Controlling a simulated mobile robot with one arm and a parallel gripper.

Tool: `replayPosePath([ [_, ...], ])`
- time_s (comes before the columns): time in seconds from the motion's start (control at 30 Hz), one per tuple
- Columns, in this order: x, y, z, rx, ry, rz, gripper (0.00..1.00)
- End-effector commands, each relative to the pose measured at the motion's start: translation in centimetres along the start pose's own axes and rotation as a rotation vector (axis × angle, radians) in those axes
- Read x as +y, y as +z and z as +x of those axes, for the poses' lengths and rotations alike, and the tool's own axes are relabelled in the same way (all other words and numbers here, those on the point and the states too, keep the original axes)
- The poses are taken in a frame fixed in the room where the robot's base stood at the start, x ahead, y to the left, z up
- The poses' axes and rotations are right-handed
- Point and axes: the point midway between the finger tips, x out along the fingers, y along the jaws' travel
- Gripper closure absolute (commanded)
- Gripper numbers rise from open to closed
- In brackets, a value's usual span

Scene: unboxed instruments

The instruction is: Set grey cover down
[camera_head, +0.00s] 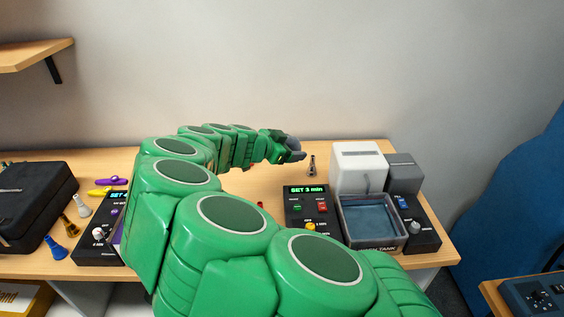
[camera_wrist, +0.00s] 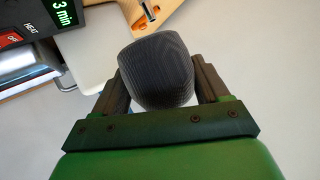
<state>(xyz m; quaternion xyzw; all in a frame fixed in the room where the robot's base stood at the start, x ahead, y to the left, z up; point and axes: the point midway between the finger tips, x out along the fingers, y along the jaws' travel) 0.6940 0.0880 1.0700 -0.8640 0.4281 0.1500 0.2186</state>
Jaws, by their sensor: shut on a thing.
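My gripper (camera_head: 291,151) is at the end of the green arm, over the back part of the table, left of a small upright metal-looking item. It holds the grey cover (camera_head: 294,143), which is mostly hidden by the gripper in the head view. In the wrist view the grey cover (camera_wrist: 157,72) is a dark, rounded, ribbed piece between the two fingers of my gripper (camera_wrist: 159,82). The fingers press on its left and right sides. The cover appears held above the table, with pale background around it.
A control unit (camera_head: 307,208) reading "SET 3 min" stands right of the arm, beside a tank (camera_head: 345,224) with blue inside. A white box (camera_head: 358,165) stands behind the tank. A black case (camera_head: 30,205) lies far left. The small upright item (camera_head: 312,166) stands near the gripper.

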Motion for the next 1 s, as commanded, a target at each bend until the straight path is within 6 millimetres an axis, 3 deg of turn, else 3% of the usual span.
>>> replayPosePath([
  [0.73, -6.3, 3.2, 5.9, -0.004, -0.001, -0.001, 0.54],
  [1.0, -7.2, 5.0, 7.9, -0.002, 0.003, -0.001, 0.54],
])
